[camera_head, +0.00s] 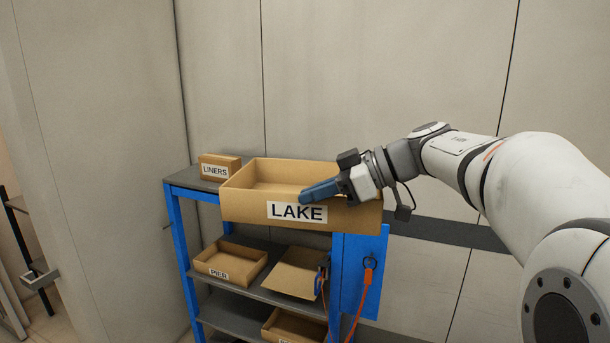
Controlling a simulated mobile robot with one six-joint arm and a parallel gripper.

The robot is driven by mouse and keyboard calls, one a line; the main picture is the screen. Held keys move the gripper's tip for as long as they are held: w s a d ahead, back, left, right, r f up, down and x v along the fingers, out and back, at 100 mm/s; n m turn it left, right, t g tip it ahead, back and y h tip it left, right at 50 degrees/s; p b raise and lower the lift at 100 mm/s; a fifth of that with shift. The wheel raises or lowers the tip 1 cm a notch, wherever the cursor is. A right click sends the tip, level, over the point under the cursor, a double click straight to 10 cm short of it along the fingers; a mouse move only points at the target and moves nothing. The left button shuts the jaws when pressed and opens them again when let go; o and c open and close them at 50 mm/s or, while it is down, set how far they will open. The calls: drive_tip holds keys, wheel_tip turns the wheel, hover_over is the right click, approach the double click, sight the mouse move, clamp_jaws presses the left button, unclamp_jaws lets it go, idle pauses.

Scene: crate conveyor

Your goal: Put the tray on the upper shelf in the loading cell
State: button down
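A cardboard tray (245,208) with a white LAKE label is at the height of the top of a blue-framed rack. My gripper (320,190) reaches in from the right, its blue fingers at the rim of the tray's front wall, just above the label. It appears shut on that wall; the far finger is hidden. The tray looks about level and empty where I can see inside. It covers most of the grey upper shelf (185,178), and its right end extends over the rack's right side. I cannot tell whether its underside touches the shelf.
A small LINERS box (220,168) stands on the upper shelf's left end, close to the tray. Lower down are a PIER tray (231,262), another open carton (293,273) and a partly seen tray (293,328). A blue side panel (365,265) carries an orange cable. Walls stand behind.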

sight(321, 203)
drive_tip(key=f, duration=0.1)
drive_tip(key=w+d+f+t, duration=0.1)
drive_tip(key=shift+w+f+m, duration=0.15)
drive_tip(key=shift+f+m, duration=0.15)
drive_tip(key=shift+m, duration=0.1)
drive_tip(key=w+d+f+m+t+h, duration=0.2)
drive_tip(key=d+f+m+t+h, duration=0.25)
drive_tip(key=f, duration=0.85)
drive_tip(key=w+d+f+m+t+h, duration=0.2)
drive_tip(key=d+f+m+h, duration=0.25)
drive_tip(key=d+f, duration=0.65)
drive_tip(key=w+d+f+m+t+h, duration=0.25)
drive_tip(key=f+m, duration=0.35)
drive_tip(key=f, duration=1)
wheel_tip(321, 203, down, 7)
drive_tip(key=h+b, duration=0.1)
drive_tip(key=b, duration=0.5)
drive_tip(key=a, duration=0.6)
drive_tip(key=shift+a, duration=0.1)
